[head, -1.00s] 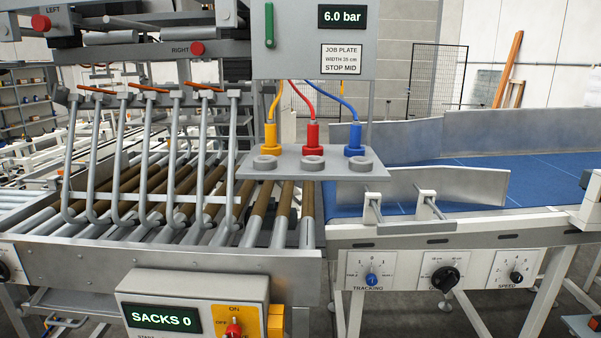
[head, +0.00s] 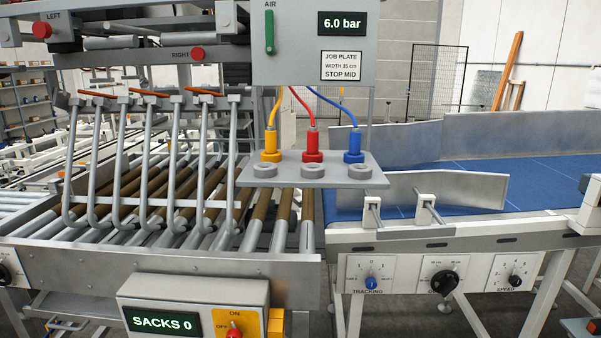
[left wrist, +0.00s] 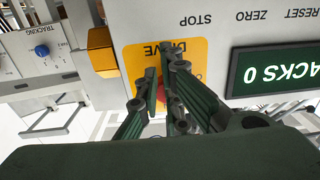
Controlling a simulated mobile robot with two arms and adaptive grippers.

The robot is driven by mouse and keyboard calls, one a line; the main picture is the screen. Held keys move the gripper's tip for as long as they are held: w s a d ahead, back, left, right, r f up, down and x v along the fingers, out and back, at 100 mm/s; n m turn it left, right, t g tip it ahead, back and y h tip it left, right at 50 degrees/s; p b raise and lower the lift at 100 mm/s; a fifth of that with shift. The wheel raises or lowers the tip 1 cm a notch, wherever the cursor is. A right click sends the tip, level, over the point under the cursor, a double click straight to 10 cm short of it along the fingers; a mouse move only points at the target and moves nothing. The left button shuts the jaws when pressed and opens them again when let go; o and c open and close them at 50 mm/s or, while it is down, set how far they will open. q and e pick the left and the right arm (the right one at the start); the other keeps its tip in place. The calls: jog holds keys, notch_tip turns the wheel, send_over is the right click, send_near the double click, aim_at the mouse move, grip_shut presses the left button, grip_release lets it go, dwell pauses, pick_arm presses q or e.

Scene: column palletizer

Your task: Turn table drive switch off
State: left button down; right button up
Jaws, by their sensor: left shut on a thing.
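The drive switch has a red knob (head: 235,331) on a yellow plate marked ON and OFF, on the grey control box (head: 190,289) at the bottom of the head view. The frame edge cuts off its lower part. In the left wrist view the yellow plate (left wrist: 192,48) appears upside down, and a little of the red knob (left wrist: 162,101) shows between the dark fingers. My left gripper (left wrist: 166,75) is shut on the red knob and hides most of it, so I cannot tell its exact setting. My right gripper is in neither view.
The box display (head: 162,321) reads SACKS 0. A yellow block (left wrist: 102,50) sticks out beside the box. The roller table (head: 180,190) lies behind it. Tracking (head: 371,283) and other dials are on the conveyor frame to the right. Colored plugs stand on a shelf above.

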pick_arm(q)
jog(key=shift+w+d+r, duration=0.25)
jog(key=shift+d+r, duration=0.05)
jog(key=shift+d, duration=0.2)
jog(key=s+p, duration=0.1)
jog(key=s, duration=0.1)
jog(key=s+f+p, duration=0.1)
jog(key=s, duration=0.2)
jog(key=shift+s+a+f, duration=0.1)
jog(key=shift+s+f, duration=0.05)
jog(key=shift+s, duration=0.2)
